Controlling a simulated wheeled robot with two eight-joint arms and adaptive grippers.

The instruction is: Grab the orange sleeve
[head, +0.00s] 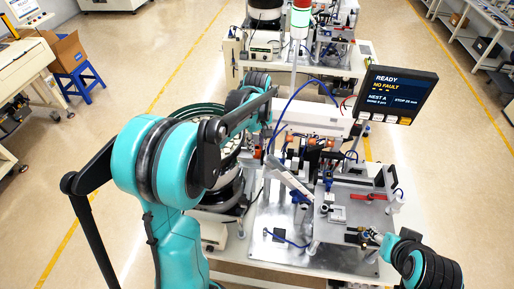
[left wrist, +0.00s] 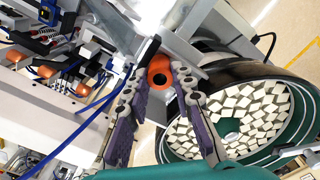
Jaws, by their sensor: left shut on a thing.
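The orange sleeve (left wrist: 160,61) is a short ring with a dark hole, seen end-on in the left wrist view between the fingertips of my left gripper (left wrist: 162,76). The fingers, with purple pads, are shut on its two sides. In the head view my left arm reaches over the bowl feeder, and its links hide most of the gripper (head: 262,118) and the sleeve. My right gripper (head: 372,236) is at the front right of the machine table, small and partly hidden, so its jaws are unclear.
A bowl feeder (left wrist: 277,75) full of pale blocks is close beside the left gripper. Fixtures with blue hoses and a metal nest plate (head: 352,211) stand right of it. A monitor (head: 398,95) reading READY, NO FAULT hangs over the right side.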

